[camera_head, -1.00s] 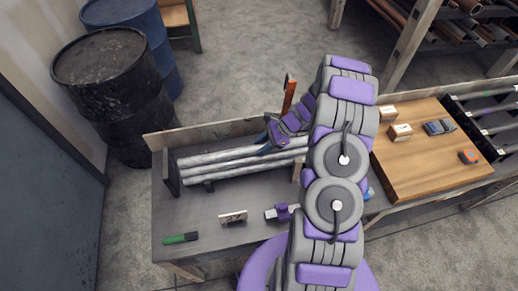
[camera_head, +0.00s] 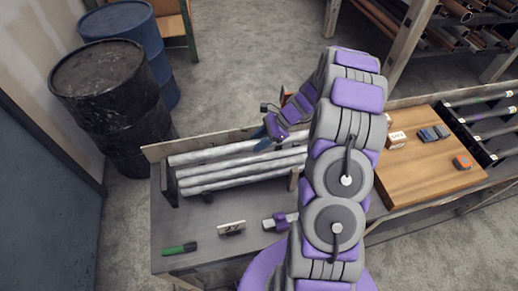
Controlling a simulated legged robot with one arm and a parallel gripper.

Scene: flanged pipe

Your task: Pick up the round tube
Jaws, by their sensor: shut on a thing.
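The round tube (camera_head: 215,152) is a long, straight silver-grey pipe in the head view. It lies across the left half of the workbench (camera_head: 185,222), above a rack that holds other similar tubes (camera_head: 240,175). A visible gap separates it from them along much of its length. My gripper (camera_head: 266,141) is shut on the tube right of its middle. The jaws are small and partly hidden by my wrist, and my arm stands close to the tube's right end.
On the bench's front lie a green-and-black tool (camera_head: 179,248), a small labelled block (camera_head: 231,228) and a purple-grey item (camera_head: 279,221). A wooden board (camera_head: 420,175) carries small boxes at right. Black (camera_head: 110,85) and blue (camera_head: 130,30) barrels stand behind left.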

